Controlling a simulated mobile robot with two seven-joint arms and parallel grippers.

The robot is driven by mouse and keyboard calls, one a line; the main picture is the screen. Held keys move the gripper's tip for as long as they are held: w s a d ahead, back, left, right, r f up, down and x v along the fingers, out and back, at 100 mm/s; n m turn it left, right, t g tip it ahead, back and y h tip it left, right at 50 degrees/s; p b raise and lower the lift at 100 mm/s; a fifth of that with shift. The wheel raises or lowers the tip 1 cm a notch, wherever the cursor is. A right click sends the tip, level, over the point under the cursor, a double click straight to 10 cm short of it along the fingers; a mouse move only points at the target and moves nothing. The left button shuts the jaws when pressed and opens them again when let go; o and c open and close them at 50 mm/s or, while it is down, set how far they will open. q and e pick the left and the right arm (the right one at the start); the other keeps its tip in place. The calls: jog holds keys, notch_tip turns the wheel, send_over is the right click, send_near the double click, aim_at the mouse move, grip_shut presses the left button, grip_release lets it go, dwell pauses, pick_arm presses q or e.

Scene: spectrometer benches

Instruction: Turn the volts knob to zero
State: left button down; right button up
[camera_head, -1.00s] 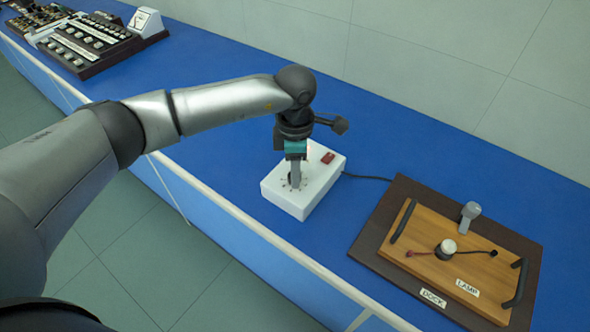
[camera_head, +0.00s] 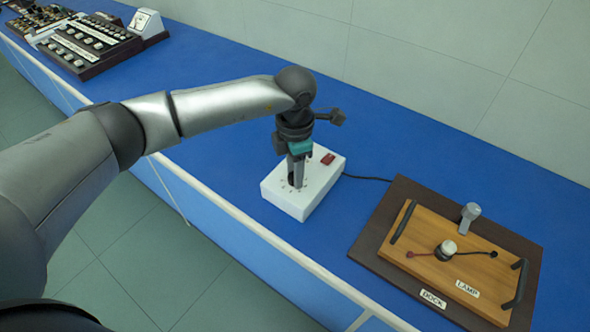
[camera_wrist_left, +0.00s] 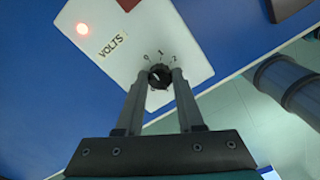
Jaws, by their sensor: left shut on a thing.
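The white volts box (camera_head: 318,190) stands on the blue bench in the middle of the head view. In the left wrist view its panel (camera_wrist_left: 190,30) shows the word VOLTS, a lit reddish lamp and the marks 0, 1 and 2 around the black volts knob (camera_wrist_left: 159,76). My left gripper (camera_head: 295,184) points down onto the box. In the left wrist view its two fingers (camera_wrist_left: 160,84) are shut on the knob, one at each side. I cannot read the knob's pointer clearly. My right gripper is not in view.
A red switch (camera_head: 328,158) sits on the box's far end. A dark cable (camera_head: 368,178) runs right from the box. A wooden lamp tray (camera_head: 425,260) with handles lies on a dark dock board (camera_head: 372,246). Black control panels (camera_head: 85,45) stand at the far left.

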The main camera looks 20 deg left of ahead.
pick_arm(q)
jog(key=c, duration=0.5)
grip_release()
jog(key=shift+r, duration=0.1)
notch_tip(320, 180, up, 15)
jog(key=shift+r, duration=0.1)
